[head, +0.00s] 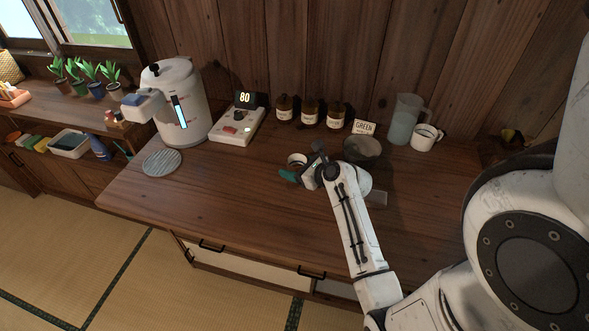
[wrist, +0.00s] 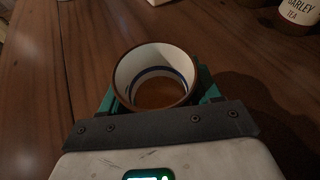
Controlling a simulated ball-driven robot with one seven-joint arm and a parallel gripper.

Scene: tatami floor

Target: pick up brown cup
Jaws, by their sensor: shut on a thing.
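The brown cup (head: 297,159) is on the wooden counter in the head view, at the end of my arm. In the wrist view the cup (wrist: 155,78) shows its brown rim, white inside with a dark blue ring, and a brownish bottom. My gripper (head: 299,174) is shut on the cup, with teal fingers on either side of it. The cup looks upright. Its lower part is hidden by the gripper, so I cannot tell whether it touches the counter.
A dark bowl (head: 362,150) stands just right of my gripper. Behind are brown jars (head: 310,113), a GREEN sign (head: 364,128), a clear pitcher (head: 404,120) and a white mug (head: 425,138). A kettle (head: 180,100) and grey round mat (head: 162,162) are left. The counter's front left is clear.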

